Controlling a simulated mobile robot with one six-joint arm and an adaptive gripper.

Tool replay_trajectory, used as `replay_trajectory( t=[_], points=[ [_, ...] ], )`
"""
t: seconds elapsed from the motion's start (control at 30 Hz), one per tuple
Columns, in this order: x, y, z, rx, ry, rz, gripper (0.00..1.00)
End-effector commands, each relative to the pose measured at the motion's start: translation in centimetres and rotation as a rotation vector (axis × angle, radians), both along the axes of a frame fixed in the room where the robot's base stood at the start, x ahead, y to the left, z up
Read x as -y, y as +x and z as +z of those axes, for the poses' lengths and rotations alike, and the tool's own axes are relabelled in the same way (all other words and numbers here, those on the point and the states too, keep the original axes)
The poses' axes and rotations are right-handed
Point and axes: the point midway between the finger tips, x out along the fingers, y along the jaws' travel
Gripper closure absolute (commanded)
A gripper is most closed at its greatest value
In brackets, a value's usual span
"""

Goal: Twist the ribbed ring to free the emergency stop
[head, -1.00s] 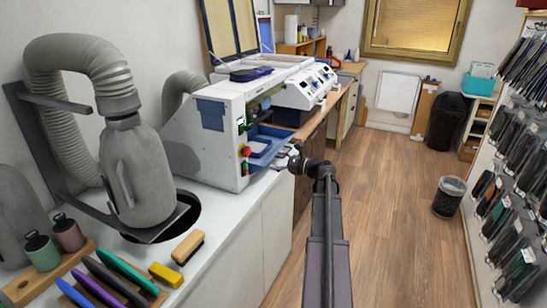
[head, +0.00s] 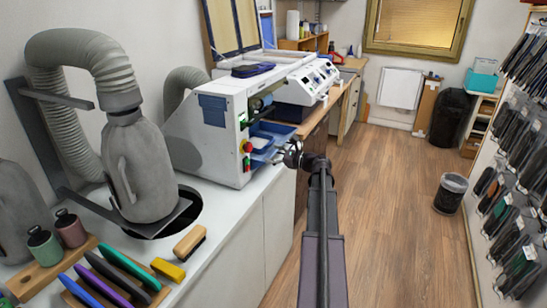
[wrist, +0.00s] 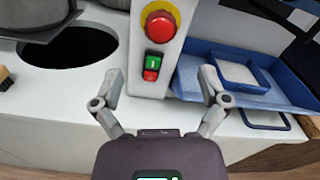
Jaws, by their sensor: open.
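The emergency stop is a red mushroom button (wrist: 160,27) on the front post of the white machine, and it also shows small in the head view (head: 247,146). A yellow ring (wrist: 147,13) surrounds it; its ribbing is too small to make out. A switch with green and red keys (wrist: 152,67) sits just below. My gripper (wrist: 160,80) is open and empty, its fingers spread on either side of the post, lower in the picture than the button and apart from it. In the head view my gripper (head: 291,155) is right of the button, partly hidden by its wrist.
A blue tray (wrist: 268,82) projects right of the post, close to my right finger. A round dark hole (wrist: 70,48) lies in the white bench top (head: 222,221) at left. A grey hose (head: 85,55) stands farther left.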

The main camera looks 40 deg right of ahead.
Motion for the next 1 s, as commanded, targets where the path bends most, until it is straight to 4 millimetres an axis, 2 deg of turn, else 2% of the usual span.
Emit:
replay_trajectory(
  t=[0.7,1.0],
  points=[
    [-2.2,5.6,0.0,0.0,0.0,0.0,0.06],
    [-2.9,7.1,0.0,0.0,0.0,-0.001,0.06]
  ],
)
